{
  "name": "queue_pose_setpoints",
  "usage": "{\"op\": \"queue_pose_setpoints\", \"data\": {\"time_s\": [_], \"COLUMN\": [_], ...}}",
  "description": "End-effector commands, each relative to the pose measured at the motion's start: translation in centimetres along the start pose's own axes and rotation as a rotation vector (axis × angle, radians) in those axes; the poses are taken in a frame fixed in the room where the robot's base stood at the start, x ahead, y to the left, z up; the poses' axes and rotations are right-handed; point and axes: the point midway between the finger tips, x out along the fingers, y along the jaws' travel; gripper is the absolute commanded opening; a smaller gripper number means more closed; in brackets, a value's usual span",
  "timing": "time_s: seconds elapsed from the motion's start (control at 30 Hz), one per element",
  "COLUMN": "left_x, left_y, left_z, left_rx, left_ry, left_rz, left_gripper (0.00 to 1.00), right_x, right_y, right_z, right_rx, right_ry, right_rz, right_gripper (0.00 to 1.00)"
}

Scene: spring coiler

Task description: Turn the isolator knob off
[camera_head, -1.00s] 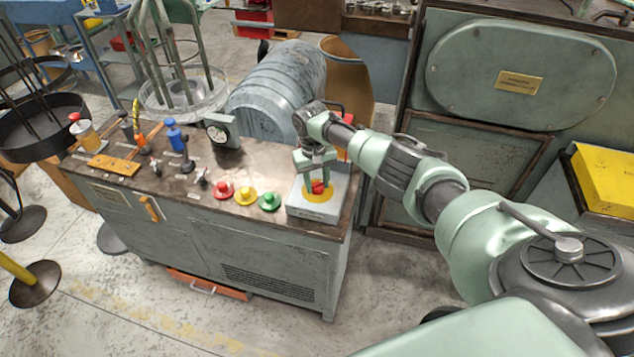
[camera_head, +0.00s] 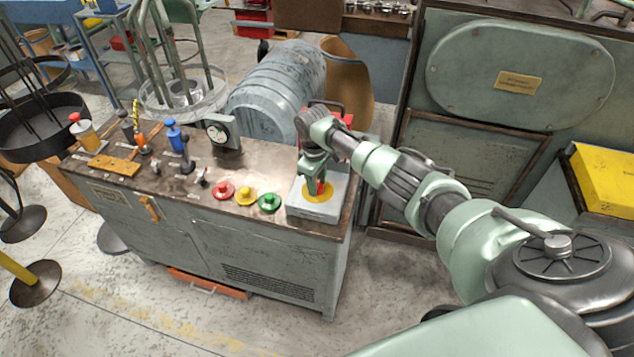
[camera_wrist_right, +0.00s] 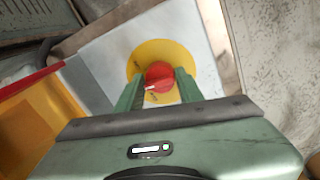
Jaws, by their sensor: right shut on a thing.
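The isolator knob (camera_wrist_right: 159,76) is red with a white mark and sits on a round yellow plate (camera_wrist_right: 190,62) on a light grey box. In the head view the yellow plate (camera_head: 318,196) shows at the right end of the bench, with the knob mostly hidden by my gripper. My right gripper (camera_wrist_right: 158,90) is shut on the knob, one green finger on each side of it. In the head view my right gripper (camera_head: 315,182) points down onto the box (camera_head: 302,208). My left gripper is not in view.
Red (camera_head: 223,191), yellow (camera_head: 245,196) and green (camera_head: 269,202) buttons sit on the bench top (camera_head: 250,172) left of the box. Levers and a dial gauge (camera_head: 218,132) stand farther left. A large grey cylindrical housing (camera_head: 280,90) is behind.

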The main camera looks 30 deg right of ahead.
Motion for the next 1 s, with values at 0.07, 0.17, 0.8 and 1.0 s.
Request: {"op": "queue_pose_setpoints", "data": {"time_s": [0.07,0.17,0.8,1.0], "left_x": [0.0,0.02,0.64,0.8], "left_y": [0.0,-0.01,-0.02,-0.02], "left_z": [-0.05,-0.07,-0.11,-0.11], "left_rx": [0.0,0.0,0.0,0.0], "left_ry": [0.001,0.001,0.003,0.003], "left_rz": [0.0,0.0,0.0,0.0], "left_gripper": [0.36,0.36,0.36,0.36], "right_x": [0.11,0.09,0.17,0.17], "right_y": [-0.17,-0.16,-0.12,-0.14], "right_z": [0.03,0.03,0.22,0.25], "right_rx": [-0.075,-0.17,-0.712,-0.807], "right_ry": [0.005,0.012,0.048,0.055], "right_rz": [-0.003,-0.002,-0.003,-0.004], "right_gripper": [0.0,0.0,0.0,0.0]}}
